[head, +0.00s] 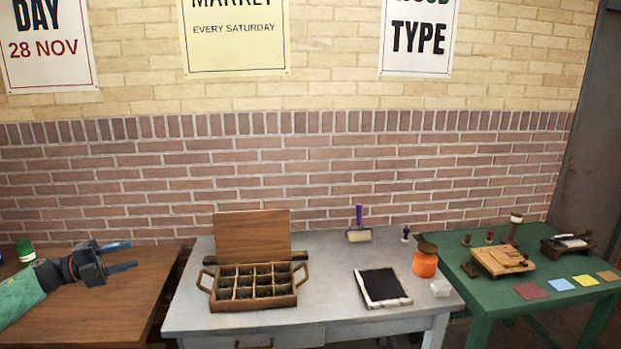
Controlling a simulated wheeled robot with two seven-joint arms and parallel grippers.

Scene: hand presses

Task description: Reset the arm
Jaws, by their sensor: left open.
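My left gripper (126,257) is at the far left, above the brown wooden table (110,310). Its dark body points right, and its two bluish fingers are apart with nothing between them. My left arm (22,293), in a green covering, comes in from the left edge. A green-capped jar (26,252) stands behind the arm, partly cut off by it. My right gripper and arm are not in view.
The grey table (200,313) holds a compartmented wooden box (252,302) with its lid raised, a purple-handled roller (358,225), a black slab (380,287) and an orange jar (425,262). A green table (510,296) at right holds small presses and coloured cards.

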